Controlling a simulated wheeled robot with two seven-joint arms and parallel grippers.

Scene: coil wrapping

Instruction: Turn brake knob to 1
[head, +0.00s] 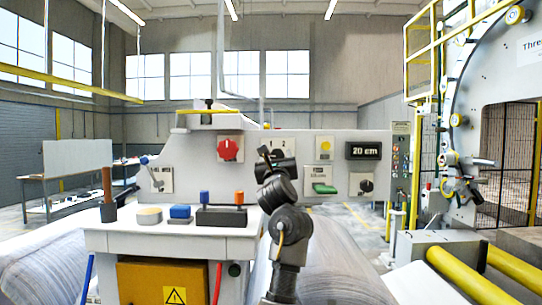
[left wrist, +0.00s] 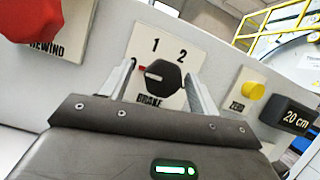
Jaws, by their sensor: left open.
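The brake knob (left wrist: 162,77) is black and round on a white plate marked 1, 2 and BRAKE. Its white pointer line is on the left side, pointing left toward a red mark, away from the 1 at the upper left. My left gripper (left wrist: 160,70) is open, with one finger on each side of the knob; I cannot tell if they touch it. In the head view my left gripper (head: 272,155) is in front of the brake plate (head: 283,143) and hides most of it.
A red rewind knob (head: 230,149) is left of the brake plate. A yellow zero button (head: 325,145) and a 20 cm display (head: 363,150) are to its right. A green button (head: 325,188) and a black dial (head: 366,186) are lower. Tools stand on the white ledge (head: 140,228).

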